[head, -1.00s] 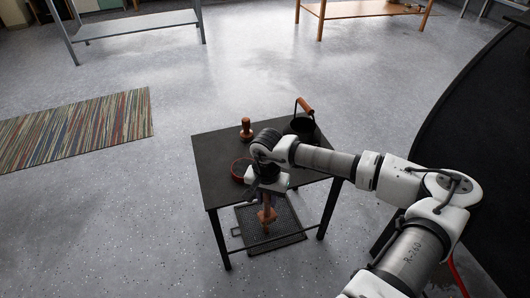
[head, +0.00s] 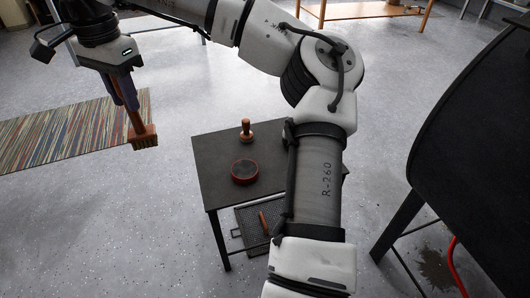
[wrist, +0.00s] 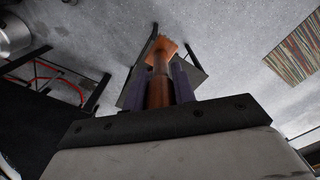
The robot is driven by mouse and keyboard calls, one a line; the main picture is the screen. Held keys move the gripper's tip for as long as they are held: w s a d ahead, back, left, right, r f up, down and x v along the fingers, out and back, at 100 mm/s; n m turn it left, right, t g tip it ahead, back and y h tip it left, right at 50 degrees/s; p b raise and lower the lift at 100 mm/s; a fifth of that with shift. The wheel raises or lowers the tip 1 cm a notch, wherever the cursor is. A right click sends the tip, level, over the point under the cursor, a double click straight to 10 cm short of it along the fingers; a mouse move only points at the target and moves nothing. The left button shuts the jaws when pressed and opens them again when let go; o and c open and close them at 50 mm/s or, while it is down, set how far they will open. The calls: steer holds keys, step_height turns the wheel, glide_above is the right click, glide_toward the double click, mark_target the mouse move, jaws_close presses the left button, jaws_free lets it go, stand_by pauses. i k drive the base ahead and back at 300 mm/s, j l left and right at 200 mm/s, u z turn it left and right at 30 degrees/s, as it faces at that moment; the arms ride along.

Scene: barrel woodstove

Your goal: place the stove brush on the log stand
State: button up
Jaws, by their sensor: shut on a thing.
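The stove brush (head: 143,135) has a wooden handle and a block head with bristles at its lower end. My gripper (head: 127,97) is shut on its handle and holds it up, at the upper left of the head view, in front of the striped rug. The brush also shows in the wrist view (wrist: 161,62), between the dark fingers (wrist: 165,88), with its head pointing away. I cannot tell which piece is the log stand; a grey stand (head: 150,15), partly hidden by my arm, and a wooden-legged stand (head: 375,10) are at the back.
A small black table (head: 215,150) holds a wooden-handled tool (head: 246,130) and a round red-rimmed tin (head: 245,171). A mesh tray (head: 247,218) with a wooden-handled item is below. A large black surface (head: 475,130) is at right. The striped rug (head: 60,133) lies left; open floor surrounds it.

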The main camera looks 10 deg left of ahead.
mark_target(216, 150)
steer(key=i, duration=1)
